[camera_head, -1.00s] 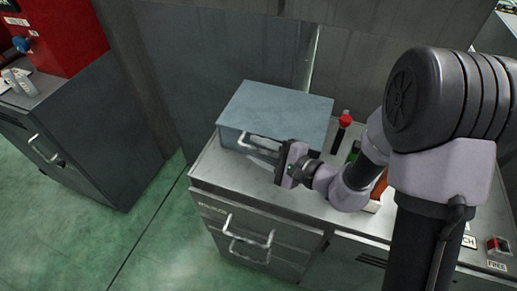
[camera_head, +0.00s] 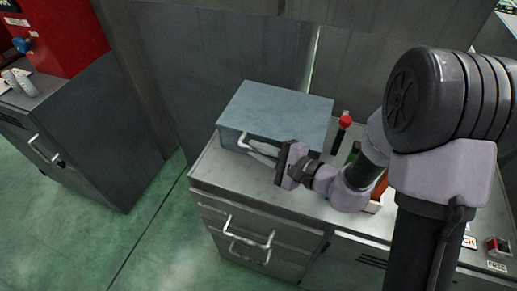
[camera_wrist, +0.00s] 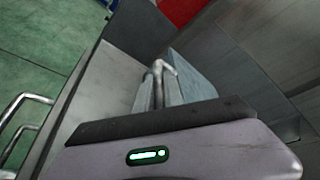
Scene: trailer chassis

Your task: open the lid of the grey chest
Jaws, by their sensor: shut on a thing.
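The grey chest (camera_head: 275,108) stands on the counter against the wall, its lid flat and closed. A light metal handle (camera_head: 245,142) runs along its front. My gripper (camera_head: 262,150) is at the front of the chest, shut on the right part of this handle. In the wrist view, the handle (camera_wrist: 159,72) rises from between my fingers, and part of the chest (camera_wrist: 190,75) shows behind it. My gripper's dark body hides the lower part of the fingers and the right end of the handle.
The grey counter (camera_head: 225,175) has drawers with metal handles (camera_head: 248,236) below. Bottles with a red cap (camera_head: 345,121) and a green body (camera_head: 354,151) stand right of the chest, close to my arm. A red box (camera_head: 65,35) sits on a separate cabinet at left. Green floor lies between.

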